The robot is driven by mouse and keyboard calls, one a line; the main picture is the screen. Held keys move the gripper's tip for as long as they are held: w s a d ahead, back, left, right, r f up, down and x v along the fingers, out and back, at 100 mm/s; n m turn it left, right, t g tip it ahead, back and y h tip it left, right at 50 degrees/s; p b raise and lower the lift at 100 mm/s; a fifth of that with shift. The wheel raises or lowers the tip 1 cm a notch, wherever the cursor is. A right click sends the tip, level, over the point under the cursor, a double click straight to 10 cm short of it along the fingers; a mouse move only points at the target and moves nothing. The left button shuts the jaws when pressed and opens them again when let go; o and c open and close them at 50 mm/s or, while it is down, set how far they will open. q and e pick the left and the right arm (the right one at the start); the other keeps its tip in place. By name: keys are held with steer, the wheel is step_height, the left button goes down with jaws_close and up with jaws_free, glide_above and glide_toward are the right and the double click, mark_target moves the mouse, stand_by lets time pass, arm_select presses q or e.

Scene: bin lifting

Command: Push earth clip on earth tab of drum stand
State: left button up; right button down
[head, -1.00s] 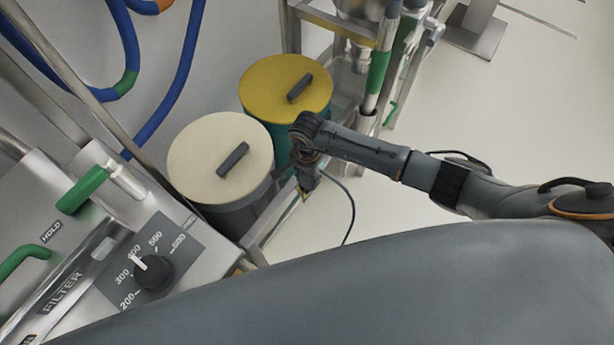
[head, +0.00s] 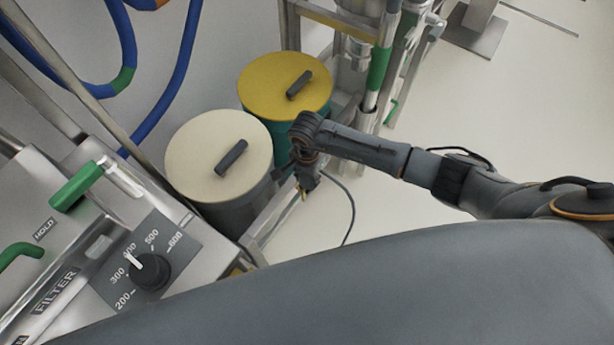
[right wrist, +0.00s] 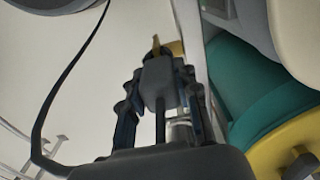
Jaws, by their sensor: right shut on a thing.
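My right gripper (head: 306,188) points down beside the metal rail of the drum stand (head: 268,218). In the right wrist view my right gripper (right wrist: 160,100) is shut on a dark grey block, which looks like the earth clip (right wrist: 158,82). A small brass-coloured piece (right wrist: 155,44) shows just beyond the clip's end. I cannot tell whether it is the earth tab or part of the clip, nor whether they touch. A thin dark cable (head: 352,212) hangs in a curve near the gripper. My left gripper is out of view.
A cream-lidded drum (head: 205,160) and a yellow-lidded drum (head: 268,90) stand close to the gripper's left. A filter panel with a knob (head: 150,272) is at lower left. Metal framework with a green-banded pipe (head: 378,75) stands behind. Open floor (head: 500,130) lies right.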

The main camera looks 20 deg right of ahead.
steer(key=shift+f+b, duration=0.3)
steer(key=shift+f, duration=0.05)
stand_by(0.4)
steer(key=c, duration=0.9)
jaws_free()
steer(key=shift+r, duration=0.2)
step_height(320, 180, up, 12)
steer(key=shift+f, duration=0.2)
